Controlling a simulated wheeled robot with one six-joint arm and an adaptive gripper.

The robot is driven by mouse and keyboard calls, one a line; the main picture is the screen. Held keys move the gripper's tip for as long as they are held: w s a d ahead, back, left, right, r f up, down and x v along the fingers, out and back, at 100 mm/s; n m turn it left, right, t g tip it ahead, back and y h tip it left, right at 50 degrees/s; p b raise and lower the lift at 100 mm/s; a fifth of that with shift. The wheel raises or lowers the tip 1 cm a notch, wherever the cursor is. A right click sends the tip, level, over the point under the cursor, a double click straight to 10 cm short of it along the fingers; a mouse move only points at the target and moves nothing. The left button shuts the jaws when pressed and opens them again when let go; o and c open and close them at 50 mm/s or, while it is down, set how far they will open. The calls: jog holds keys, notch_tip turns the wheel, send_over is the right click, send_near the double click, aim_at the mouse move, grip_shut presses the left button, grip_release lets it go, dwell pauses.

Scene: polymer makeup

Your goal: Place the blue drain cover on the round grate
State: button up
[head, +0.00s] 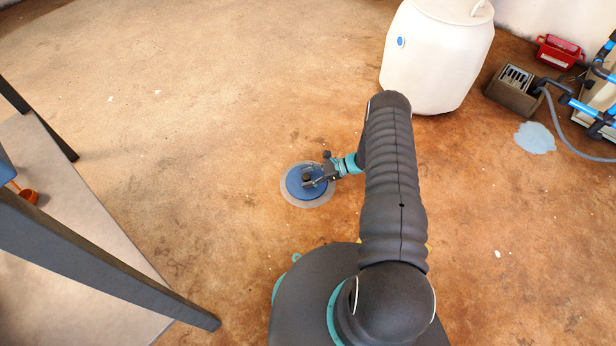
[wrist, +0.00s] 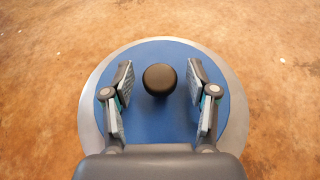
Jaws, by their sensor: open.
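The blue drain cover (head: 295,184) is a flat blue disc lying on the grey round grate (head: 312,205) in the floor. In the wrist view the blue cover (wrist: 160,125) has a dark round knob (wrist: 160,79) at its middle, and the grate's grey rim (wrist: 91,120) shows around it on the visible sides. My gripper (head: 317,178) is above the cover. In the wrist view my gripper (wrist: 160,85) is open, with one finger on each side of the knob and a gap to it on both sides. The near edge of cover and grate is hidden behind my gripper's body.
A large white barrel (head: 437,55) stands at the back. To its right are a brown box (head: 513,92), a red case (head: 559,52), blue pipes (head: 588,108) and a light-blue puddle (head: 535,138). A dark-framed table (head: 90,262) stands at the left. The floor around the grate is clear.

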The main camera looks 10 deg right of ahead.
jog(key=shift+r, duration=0.15)
jog(key=shift+d+r, duration=0.1)
jog(key=shift+d, duration=0.05)
jog(key=v, duration=1.1)
jog(key=shift+s+d, duration=0.1)
jog(key=shift+d, duration=0.15)
notch_tip(320, 180, up, 20)
jog(key=w+a+n+g+h, duration=0.2)
jog(key=n+h, duration=0.1)
jog(key=n, duration=0.3)
jog(key=s+a+r+n+h, duration=0.2)
jog(key=s+r, duration=0.1)
jog(key=r, duration=0.6)
jog(key=s+a+r+n+h, duration=0.2)
jog(key=a+r+n, duration=0.1)
jog(key=r, duration=0.5)
jog(key=s+a+r+n+t+h, duration=0.1)
jog(key=s+a+r+n+h, duration=0.25)
jog(key=s+r, duration=0.8)
jog(key=s+r+n+t+h, duration=0.1)
jog(key=s+r+n+t, duration=0.1)
jog(key=s, duration=0.5)
jog(key=s+r+n+t+h, duration=0.1)
jog(key=s+r+n+t, duration=0.1)
jog(key=s, duration=0.5)
jog(key=shift+r+n+t+h, duration=0.3)
jog(key=shift+r+n+h, duration=0.05)
jog(key=shift+r+n, duration=0.35)
